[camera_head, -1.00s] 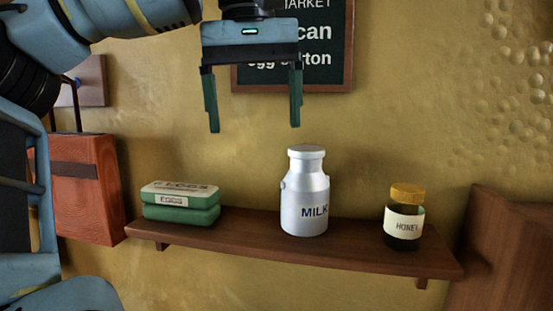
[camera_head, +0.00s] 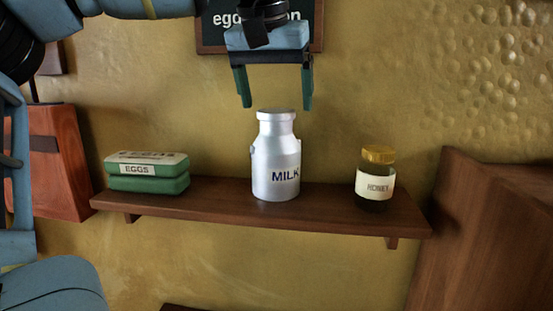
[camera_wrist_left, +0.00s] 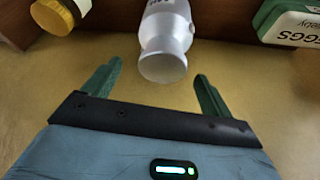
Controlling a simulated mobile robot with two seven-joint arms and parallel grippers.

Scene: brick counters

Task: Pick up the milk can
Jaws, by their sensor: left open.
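The silver milk can (camera_head: 275,165), lettered MILK, stands upright in the middle of a brown wall shelf (camera_head: 225,195). My left gripper (camera_head: 275,100) is open and empty, its green fingers pointing down just above the can's lid in the head view. In the left wrist view the can (camera_wrist_left: 166,35) shows with its lid end toward the gripper, between the lines of the two fingers (camera_wrist_left: 152,85). I see no contact between fingers and can. My right gripper is not in view.
A green egg carton (camera_head: 148,182) sits on the shelf left of the can. A honey jar (camera_head: 375,188) with a yellow lid stands to the right. A dark sign (camera_head: 215,20) hangs behind the gripper. A wooden cabinet (camera_head: 480,220) is at the right, with a red-brown box (camera_head: 60,185) at the left.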

